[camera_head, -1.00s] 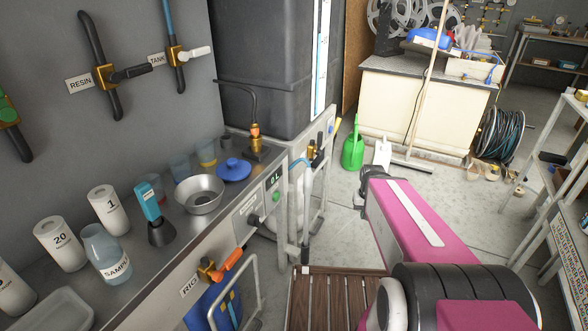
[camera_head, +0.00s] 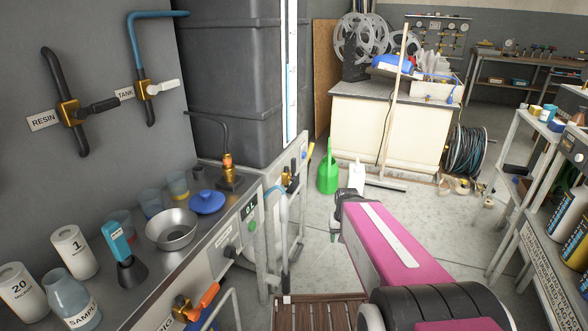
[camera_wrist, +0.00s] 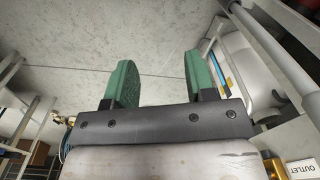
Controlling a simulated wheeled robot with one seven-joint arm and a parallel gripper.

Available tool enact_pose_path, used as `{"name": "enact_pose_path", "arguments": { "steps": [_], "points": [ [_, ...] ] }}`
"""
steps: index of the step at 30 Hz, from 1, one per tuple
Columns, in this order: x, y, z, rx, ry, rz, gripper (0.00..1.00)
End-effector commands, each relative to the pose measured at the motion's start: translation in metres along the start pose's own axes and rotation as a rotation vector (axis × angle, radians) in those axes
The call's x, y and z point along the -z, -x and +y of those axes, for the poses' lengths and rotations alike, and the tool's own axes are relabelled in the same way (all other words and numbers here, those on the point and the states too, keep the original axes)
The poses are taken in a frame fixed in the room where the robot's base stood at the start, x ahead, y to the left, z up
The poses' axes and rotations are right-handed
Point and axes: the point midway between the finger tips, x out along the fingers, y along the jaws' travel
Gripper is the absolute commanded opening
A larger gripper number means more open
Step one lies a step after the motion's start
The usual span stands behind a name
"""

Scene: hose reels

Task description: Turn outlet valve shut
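In the wrist view a white label reading OUTLET (camera_wrist: 300,168) is at the lower right corner, with a brass fitting (camera_wrist: 270,166) beside it, mostly cut off by the frame. Its handle cannot be made out. In the head view a small brass fitting (camera_head: 288,179) shows on the frame past the bench end; I cannot tell if it is the same one. My gripper (camera_wrist: 158,75) has two green fingers set wide apart with nothing between them. In the head view my gripper (camera_head: 334,236) hangs over the floor, right of the bench, apart from any valve.
RESIN (camera_head: 73,113) and TANK (camera_head: 143,86) valves are on the left wall. An orange-handled valve (camera_head: 204,300) is on the bench front. A steel bowl (camera_head: 172,229) stands on the bench. A green watering can (camera_head: 328,177) and broom (camera_head: 392,110) stand beyond; shelves (camera_head: 550,200) are right.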

Motion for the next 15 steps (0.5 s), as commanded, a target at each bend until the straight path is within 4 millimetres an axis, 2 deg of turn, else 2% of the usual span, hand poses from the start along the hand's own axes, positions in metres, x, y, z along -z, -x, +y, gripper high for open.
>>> {"name": "enact_pose_path", "arguments": {
  "steps": [8, 11, 15],
  "points": [
    [0.046, 0.001, -0.043, 0.314, -0.377, -0.043, 0.51],
    [0.070, 0.009, -0.062, 0.473, -0.564, -0.094, 0.51],
    [0.108, 0.028, -0.086, 0.711, -0.828, -0.210, 0.51]
  ]
}}
